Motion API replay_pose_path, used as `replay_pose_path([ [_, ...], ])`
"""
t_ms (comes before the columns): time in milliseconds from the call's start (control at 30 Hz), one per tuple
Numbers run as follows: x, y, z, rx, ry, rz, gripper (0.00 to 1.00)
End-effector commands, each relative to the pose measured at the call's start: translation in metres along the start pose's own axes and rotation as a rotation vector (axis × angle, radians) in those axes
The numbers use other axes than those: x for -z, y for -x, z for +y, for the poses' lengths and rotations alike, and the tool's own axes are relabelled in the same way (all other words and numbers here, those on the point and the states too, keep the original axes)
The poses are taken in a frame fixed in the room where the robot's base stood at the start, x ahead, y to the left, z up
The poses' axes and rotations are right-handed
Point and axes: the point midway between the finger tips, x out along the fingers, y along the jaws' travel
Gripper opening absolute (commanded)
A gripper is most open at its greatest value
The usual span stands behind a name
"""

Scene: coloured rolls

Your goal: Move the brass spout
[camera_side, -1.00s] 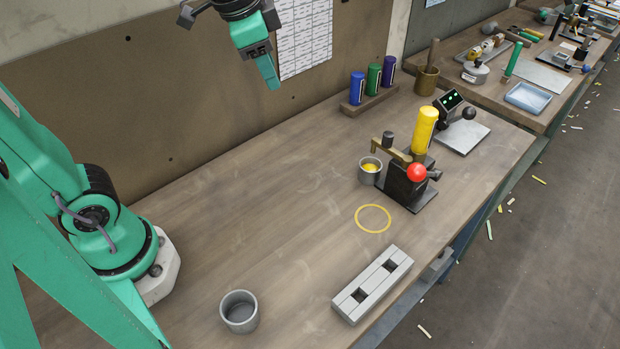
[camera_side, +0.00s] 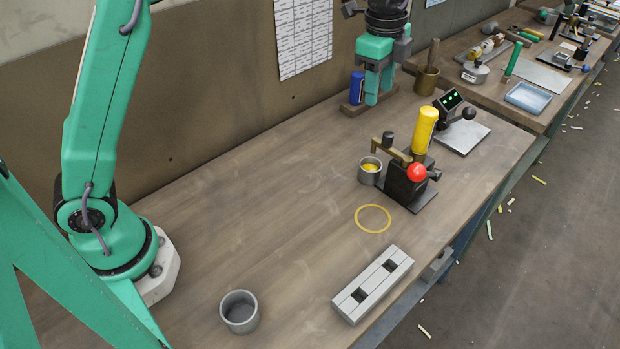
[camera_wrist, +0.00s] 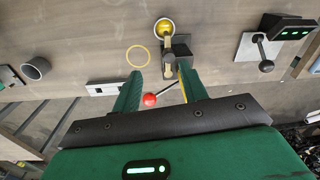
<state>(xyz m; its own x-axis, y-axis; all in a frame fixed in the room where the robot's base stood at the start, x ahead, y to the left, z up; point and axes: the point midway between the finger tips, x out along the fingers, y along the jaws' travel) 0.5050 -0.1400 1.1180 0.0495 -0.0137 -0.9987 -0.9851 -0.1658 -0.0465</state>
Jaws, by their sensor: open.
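The brass spout (camera_side: 400,157) is a short bar on a dark machine (camera_side: 405,187). Its outer end reaches over a grey cup (camera_side: 369,178) with yellow contents. In the wrist view the spout (camera_wrist: 168,56) points up toward the cup (camera_wrist: 164,35), with the fingers below it in the picture. My gripper (camera_side: 380,88) is open and empty, high above the back of the bench; it also shows in the wrist view (camera_wrist: 160,84). A yellow roll (camera_side: 425,130) stands on the machine. A red ball (camera_side: 416,173) is on its lever.
A blue roll (camera_side: 357,88) stands in a rack behind my gripper, which hides the rest of it. A device with green lights (camera_side: 449,101) is right of the machine. A yellow ring (camera_side: 373,231), slotted grey block (camera_side: 358,302) and empty cup (camera_side: 239,324) are in front. The bench's left-middle is clear.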

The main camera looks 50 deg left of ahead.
Motion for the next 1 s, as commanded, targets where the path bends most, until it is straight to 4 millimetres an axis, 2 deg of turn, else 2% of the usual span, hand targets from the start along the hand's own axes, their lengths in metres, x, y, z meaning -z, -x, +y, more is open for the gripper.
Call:
replay_pose_path([
  [100,0.015,-0.016,-0.009,-0.025,-0.082,-0.01,0.43],
  [300,0.026,-0.029,-0.017,-0.045,-0.157,-0.017,0.43],
  [667,0.028,-0.034,-0.017,-0.049,-0.168,-0.018,0.43],
  [1000,0.027,-0.065,-0.015,-0.051,-0.167,-0.019,0.43],
])
